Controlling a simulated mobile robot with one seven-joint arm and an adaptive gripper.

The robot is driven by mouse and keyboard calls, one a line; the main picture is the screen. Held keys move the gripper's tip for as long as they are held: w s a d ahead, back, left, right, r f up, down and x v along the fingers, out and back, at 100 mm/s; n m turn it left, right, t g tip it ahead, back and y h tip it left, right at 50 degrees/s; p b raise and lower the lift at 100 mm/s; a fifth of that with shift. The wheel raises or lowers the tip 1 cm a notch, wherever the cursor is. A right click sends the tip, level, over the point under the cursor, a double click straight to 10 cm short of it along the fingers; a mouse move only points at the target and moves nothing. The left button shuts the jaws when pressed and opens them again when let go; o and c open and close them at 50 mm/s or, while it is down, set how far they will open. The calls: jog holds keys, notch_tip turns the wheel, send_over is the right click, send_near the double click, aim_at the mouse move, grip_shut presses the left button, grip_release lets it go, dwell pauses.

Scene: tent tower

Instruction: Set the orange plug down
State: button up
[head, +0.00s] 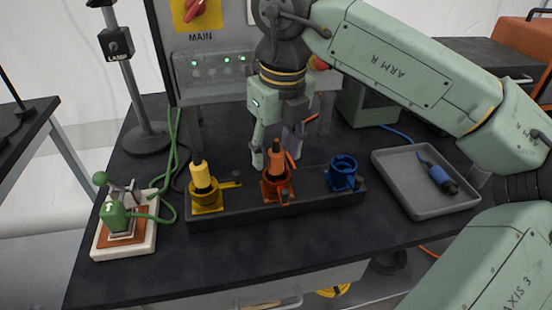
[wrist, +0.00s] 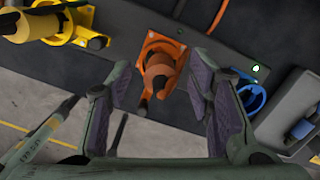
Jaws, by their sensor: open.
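The orange plug (head: 278,158) stands upright in the orange socket (head: 272,191), the middle one of the dark strip. In the wrist view the orange plug (wrist: 158,72) shows from above, with the orange socket (wrist: 165,43) around its base. My gripper (head: 276,148) is open at the plug's upper part. In the wrist view the purple-padded fingers of my gripper (wrist: 162,88) stand on either side of the plug, with a gap visible at each side. The plug's lower end is hidden in the socket.
A yellow plug (head: 201,177) stands in the yellow socket at left. The blue socket (head: 343,172) at right is empty. A blue plug (head: 440,178) lies in the grey tray (head: 405,200). A green clamp device (head: 117,217) is at far left, with the control panel (head: 212,65) behind.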

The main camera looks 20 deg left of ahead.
jog(key=shift+w+a+f, duration=0.1)
jog(key=shift+f, duration=1)
grip_shut()
